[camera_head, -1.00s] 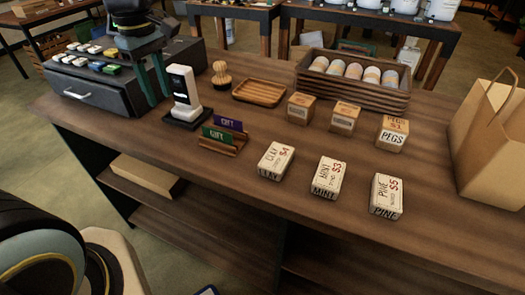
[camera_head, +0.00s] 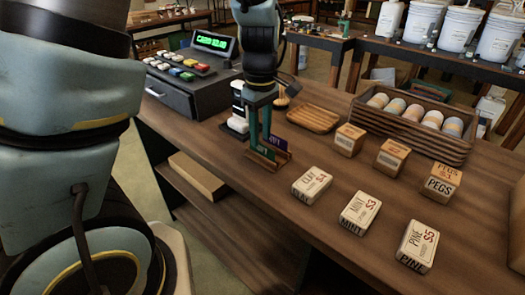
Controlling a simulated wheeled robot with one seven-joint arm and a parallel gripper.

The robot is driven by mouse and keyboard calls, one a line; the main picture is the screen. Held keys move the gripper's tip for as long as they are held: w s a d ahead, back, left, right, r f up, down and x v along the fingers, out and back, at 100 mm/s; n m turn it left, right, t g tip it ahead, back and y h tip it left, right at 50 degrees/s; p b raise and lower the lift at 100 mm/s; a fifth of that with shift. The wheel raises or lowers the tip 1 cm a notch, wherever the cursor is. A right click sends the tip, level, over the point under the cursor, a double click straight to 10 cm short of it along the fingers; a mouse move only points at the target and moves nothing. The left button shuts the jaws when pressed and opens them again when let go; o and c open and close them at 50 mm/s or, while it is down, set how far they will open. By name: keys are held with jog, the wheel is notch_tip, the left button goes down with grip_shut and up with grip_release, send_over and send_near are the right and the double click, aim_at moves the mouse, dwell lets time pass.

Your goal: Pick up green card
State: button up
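The green card (camera_head: 265,154) stands in a small wooden card holder (camera_head: 262,164) on the counter, with a purple card (camera_head: 279,143) behind it. In the head view my gripper (camera_head: 259,143) points straight down at the holder, its two dark green fingers apart with a gap between them. The fingertips are at the green card's upper left part and cover some of it. Whether they touch the card cannot be told. The card still sits in the holder.
A card reader (camera_head: 238,112) stands close left of the gripper, partly hidden, beside the cash register (camera_head: 188,80). A wooden tray (camera_head: 313,119) lies behind right. Boxed soaps (camera_head: 312,185) and small brown boxes (camera_head: 350,139) stand to the right.

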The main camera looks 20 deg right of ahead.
aim_at(262, 145)
jog(key=shift+s+d+f, duration=0.1)
jog(key=shift+f, duration=1.8)
grip_shut()
